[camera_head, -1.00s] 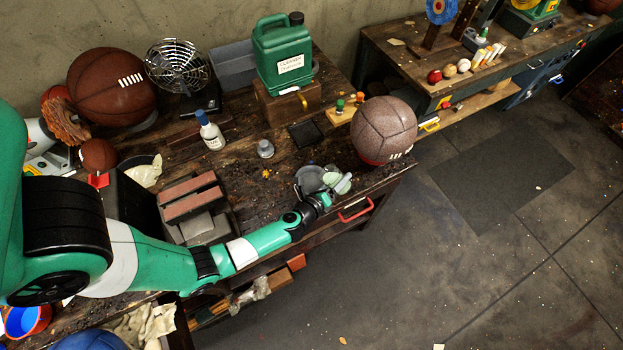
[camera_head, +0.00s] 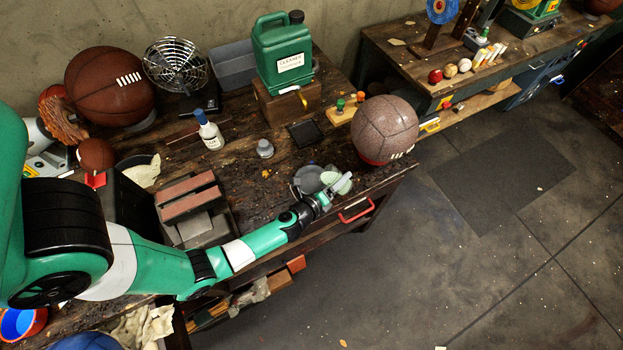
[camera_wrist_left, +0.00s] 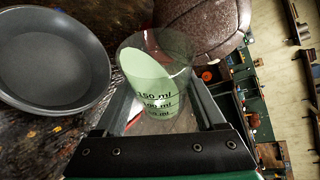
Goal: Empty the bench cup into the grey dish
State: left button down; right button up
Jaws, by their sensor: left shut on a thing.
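The bench cup (camera_wrist_left: 156,80) is a clear beaker with dark ml marks and pale green contents, in the left wrist view. My left gripper (camera_head: 336,189) is shut on it, with a finger on each side. The pale green contents slant toward the cup's left side, so the cup looks tilted toward the dish. In the head view the cup (camera_head: 341,184) is partly hidden by my gripper. The grey dish (camera_head: 306,178) lies on the bench just left of the cup; it also shows in the left wrist view (camera_wrist_left: 45,62). I see no stream between them. My right gripper is not in view.
A large brown-grey ball (camera_head: 384,130) sits behind the cup, near the bench's right edge. A small grey weight (camera_head: 265,148) and a white bottle (camera_head: 210,132) stand farther back. Bricks (camera_head: 190,195) lie left of the dish. A red handle (camera_head: 356,211) is on the bench front.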

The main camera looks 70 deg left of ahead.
pick_arm(q)
jog(key=shift+r+n+t+b, duration=0.1)
jog(key=shift+n+t+b, duration=0.2)
jog(key=shift+n+b, duration=0.15)
dwell(0.5)
jog(key=shift+s+a+f+n+h+b, duration=0.1)
jog(key=shift+f+n+h+b, duration=0.2)
jog(key=shift+n+b, duration=0.55)
dwell(1.1)
jog(key=shift+s+a+r+n+t, duration=0.4)
jog(key=shift+s+a+t, duration=0.2)
jog(key=shift+a+t, duration=0.1)
dwell(1.4)
jog(key=shift+s+r+n+t+b, duration=0.15)
jog(key=shift+r+n+t+b, duration=0.2)
jog(key=shift+n, duration=0.35)
dwell(1.1)
jog(key=shift+a+f+b, duration=0.15)
jog(key=shift+b, duration=0.2)
jog(key=shift+r+p, duration=0.45)
jog(key=shift+w+d+f+m+g, duration=0.8)
jog(key=shift+f+m, duration=0.15)
jog(key=shift+m, duration=0.25)
jog(key=shift+s+f, duration=0.1)
